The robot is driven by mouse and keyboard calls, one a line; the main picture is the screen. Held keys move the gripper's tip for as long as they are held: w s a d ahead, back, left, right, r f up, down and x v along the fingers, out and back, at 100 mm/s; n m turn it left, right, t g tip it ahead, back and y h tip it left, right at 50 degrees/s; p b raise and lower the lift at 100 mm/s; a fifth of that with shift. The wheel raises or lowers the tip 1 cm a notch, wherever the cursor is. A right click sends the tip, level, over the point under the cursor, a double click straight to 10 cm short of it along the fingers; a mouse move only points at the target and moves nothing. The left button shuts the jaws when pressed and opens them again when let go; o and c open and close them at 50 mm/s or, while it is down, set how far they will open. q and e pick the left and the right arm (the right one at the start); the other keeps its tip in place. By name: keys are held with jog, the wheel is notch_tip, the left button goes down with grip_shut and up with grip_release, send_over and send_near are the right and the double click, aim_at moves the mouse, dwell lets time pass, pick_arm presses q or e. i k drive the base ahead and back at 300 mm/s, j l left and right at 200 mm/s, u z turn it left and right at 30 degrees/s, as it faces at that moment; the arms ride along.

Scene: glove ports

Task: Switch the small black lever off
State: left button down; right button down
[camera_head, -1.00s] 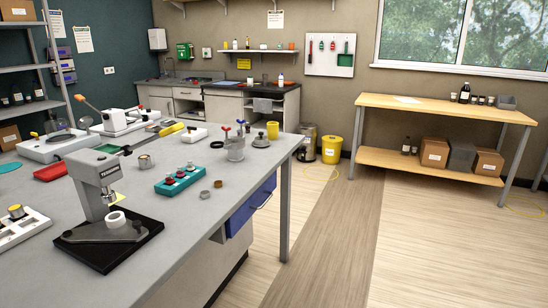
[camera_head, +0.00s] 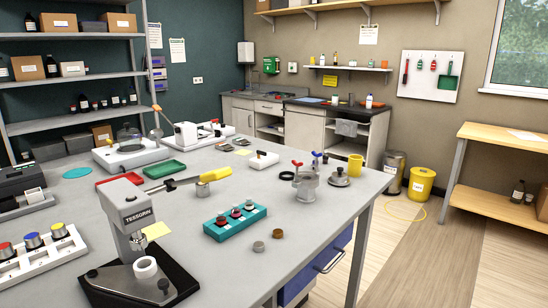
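A small white box (camera_head: 262,160) stands on the grey bench near its middle, with a small dark part (camera_head: 261,153) on top that looks like a little black lever. Its exact position is too small to tell. A larger black lever with a yellow grip (camera_head: 216,173) reaches out to the right behind the grey press (camera_head: 133,215). Neither of my grippers is in view.
Floor is open to the right.

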aim_at(259, 152)
jog(key=i+l+u, duration=0.25)
jog(key=l, duration=0.55)
jog(key=i+l+u, duration=0.15)
jog(key=l, duration=0.5)
jog(key=i+l+u, duration=0.1)
jog(key=i+l, duration=0.15)
jog(key=l, duration=0.45)
jog(key=i+l+u, duration=0.15)
jog(key=l, duration=0.55)
jog(key=l+u, duration=0.1)
jog(key=l, duration=0.6)
